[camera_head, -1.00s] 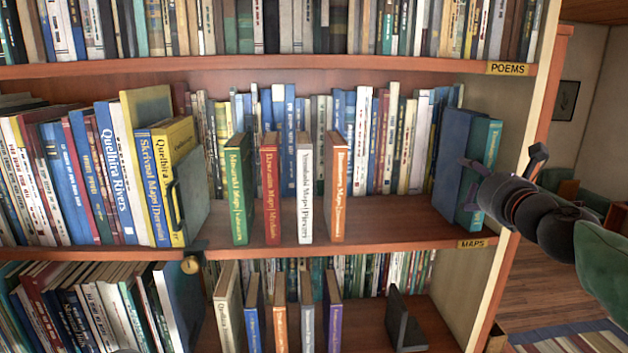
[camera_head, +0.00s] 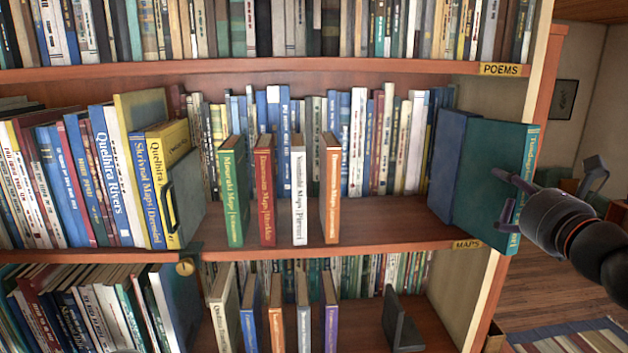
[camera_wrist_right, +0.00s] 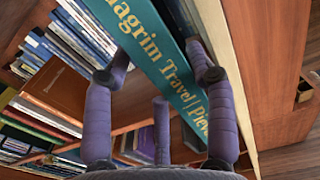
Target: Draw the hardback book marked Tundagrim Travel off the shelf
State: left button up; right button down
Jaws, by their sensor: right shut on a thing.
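The teal hardback (camera_head: 490,185) stands upright at the right end of the MAPS shelf in the head view, its spine well out past the shelf's front edge. In the right wrist view its spine (camera_wrist_right: 168,62) shows gold letters, "agrim Travel" and part of another word. My right gripper (camera_head: 507,198) is shut on the book near its spine. In the wrist view the gripper's purple fingers (camera_wrist_right: 160,78) sit on both sides of the spine. A dark blue book (camera_head: 448,160) stands just left of the teal book, farther back.
The shelf's right upright (camera_head: 543,90) is close beside the teal book. Several upright map books, including an orange one (camera_head: 333,190), stand farther left, with bare shelf (camera_head: 390,222) between. A black bookend (camera_head: 400,320) stands on the shelf below.

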jog(key=shift+s+a, duration=0.1)
jog(key=shift+s, duration=1.8)
jog(key=s, duration=0.6)
jog(key=shift+d+p, duration=0.2)
jog(key=shift+p, duration=0.1)
